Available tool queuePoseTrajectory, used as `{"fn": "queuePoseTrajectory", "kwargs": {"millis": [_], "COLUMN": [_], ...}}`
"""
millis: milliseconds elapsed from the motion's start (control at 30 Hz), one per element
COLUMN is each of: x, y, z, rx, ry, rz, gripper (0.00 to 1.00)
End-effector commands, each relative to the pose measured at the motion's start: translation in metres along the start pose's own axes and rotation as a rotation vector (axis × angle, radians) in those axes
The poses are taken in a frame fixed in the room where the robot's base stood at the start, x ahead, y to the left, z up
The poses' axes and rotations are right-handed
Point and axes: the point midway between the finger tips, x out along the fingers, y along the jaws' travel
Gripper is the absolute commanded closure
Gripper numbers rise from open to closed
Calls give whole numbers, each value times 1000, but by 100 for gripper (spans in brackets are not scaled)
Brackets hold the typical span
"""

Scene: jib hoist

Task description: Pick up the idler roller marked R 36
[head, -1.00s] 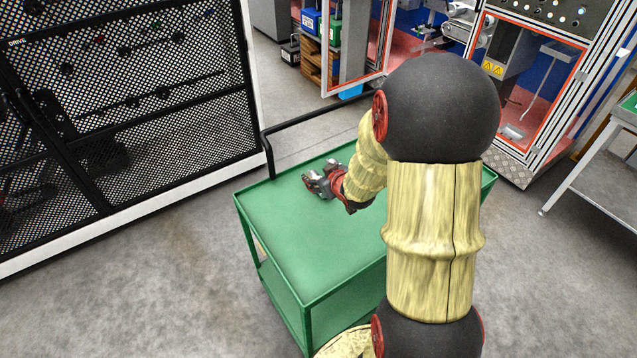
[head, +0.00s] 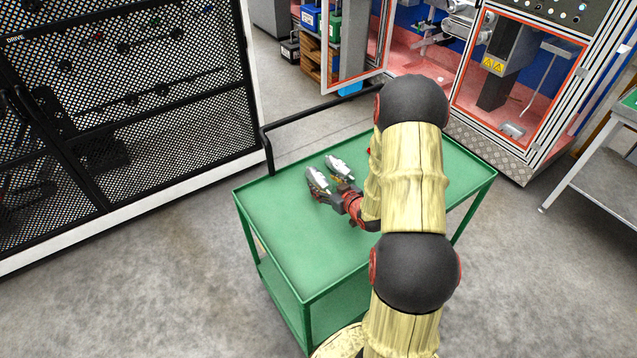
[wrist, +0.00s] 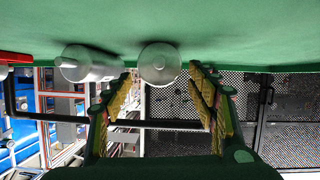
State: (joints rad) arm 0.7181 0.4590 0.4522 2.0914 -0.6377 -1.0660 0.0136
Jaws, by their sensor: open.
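Two silver-grey rollers lie on the green cart top. In the head view one roller (head: 318,180) lies in front of my gripper (head: 332,190) and the other roller (head: 339,166) lies just to its upper right. In the wrist view one roller (wrist: 160,63) shows its round end between my open fingers (wrist: 160,82). The other roller (wrist: 88,64) lies to the left, outside the fingers. My gripper is open and empty, low over the cart top. No marking can be read, so I cannot tell which roller is R 36.
The green cart (head: 275,235) has a black handrail (head: 320,115) along its far side. A red object (wrist: 15,58) sits at the left in the wrist view. A black mesh cabinet (head: 190,120) stands to the left. The cart's front left top is bare.

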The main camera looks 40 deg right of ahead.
Motion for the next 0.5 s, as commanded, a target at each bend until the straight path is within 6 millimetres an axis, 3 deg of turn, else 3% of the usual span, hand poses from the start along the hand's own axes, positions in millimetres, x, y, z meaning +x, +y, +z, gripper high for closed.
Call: {"fn": "queuePoseTrajectory", "kwargs": {"millis": [200,433,500], "x": [30,31,31], "y": [-1,0,0], "z": [2,1,1], "rx": [-1,0,-1], "ry": [0,0,0], "rz": [-1,0,0], "gripper": [42,42,46]}}
